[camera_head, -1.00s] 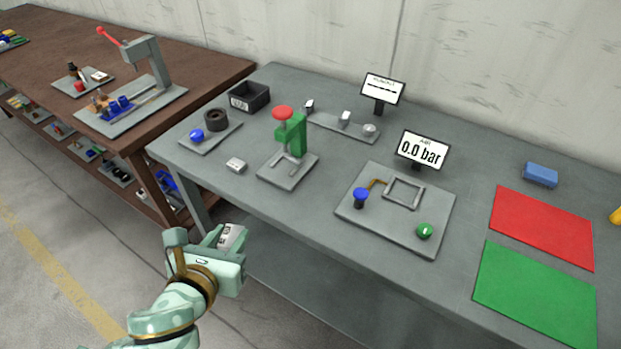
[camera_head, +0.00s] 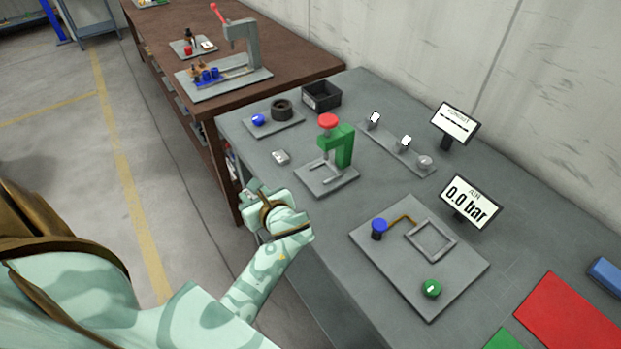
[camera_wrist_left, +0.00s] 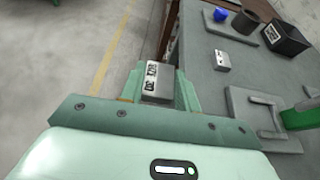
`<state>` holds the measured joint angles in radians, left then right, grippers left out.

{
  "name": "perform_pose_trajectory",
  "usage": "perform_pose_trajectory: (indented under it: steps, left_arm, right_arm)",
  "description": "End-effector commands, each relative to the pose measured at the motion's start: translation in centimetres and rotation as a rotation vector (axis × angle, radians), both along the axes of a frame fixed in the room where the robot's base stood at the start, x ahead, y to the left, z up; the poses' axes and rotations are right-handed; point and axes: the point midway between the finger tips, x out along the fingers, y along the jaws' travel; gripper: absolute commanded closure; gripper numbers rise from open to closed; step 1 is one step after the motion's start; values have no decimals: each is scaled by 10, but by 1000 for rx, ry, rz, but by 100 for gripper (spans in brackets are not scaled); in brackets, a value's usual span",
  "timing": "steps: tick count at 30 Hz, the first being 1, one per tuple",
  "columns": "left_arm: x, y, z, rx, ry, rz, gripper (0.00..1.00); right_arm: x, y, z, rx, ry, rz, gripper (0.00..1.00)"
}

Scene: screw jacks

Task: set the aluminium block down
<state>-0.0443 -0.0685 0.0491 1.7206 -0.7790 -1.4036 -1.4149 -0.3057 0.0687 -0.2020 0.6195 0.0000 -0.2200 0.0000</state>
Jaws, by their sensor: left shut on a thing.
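My left gripper (camera_head: 254,196) is shut on a small silver-grey aluminium block; in the left wrist view the block (camera_wrist_left: 158,84) sits between the fingers, with dark markings on its pale end face. In the head view my gripper mostly hides the block. The gripper appears by the front-left edge of the grey table (camera_head: 310,232), and the wrist view shows floor behind the block. A similar small light block (camera_head: 281,157) lies on the table; it also shows in the wrist view (camera_wrist_left: 222,60). My right gripper is not in view.
A green press with a red knob (camera_head: 328,121) stands beyond the gripper. A plate with a blue knob (camera_head: 258,119) and dark ring (camera_head: 282,107), and a black bin (camera_head: 321,95), lie farther back. An air panel (camera_head: 365,248) is to the right. Bare tabletop surrounds the small block.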

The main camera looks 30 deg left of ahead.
Motion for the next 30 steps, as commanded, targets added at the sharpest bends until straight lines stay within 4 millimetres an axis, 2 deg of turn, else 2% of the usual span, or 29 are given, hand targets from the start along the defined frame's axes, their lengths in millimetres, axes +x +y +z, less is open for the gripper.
perform_pose_trajectory:
  steps: [9, 12, 15, 18, 22, 27, 30]
  left_arm:
    - [93, -39, -3, 0, -3, -3, 92]
    - [121, -50, -4, -1, -2, -3, 92]
    - [140, -58, -3, 0, -1, -4, 92]
    - [151, -63, -1, -1, -1, -4, 92]
    - [155, -64, -3, 1, -1, -3, 92]
    - [154, -64, -29, 2, 3, -4, 92]
    - [154, -64, -37, 1, 0, -4, 92]
  right_arm:
    - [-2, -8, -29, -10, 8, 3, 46]
    - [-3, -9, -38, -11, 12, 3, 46]
    - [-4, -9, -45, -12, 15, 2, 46]
    - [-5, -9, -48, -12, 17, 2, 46]
    - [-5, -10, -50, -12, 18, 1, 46]
    - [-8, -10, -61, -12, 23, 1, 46]
    - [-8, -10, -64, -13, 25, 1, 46]
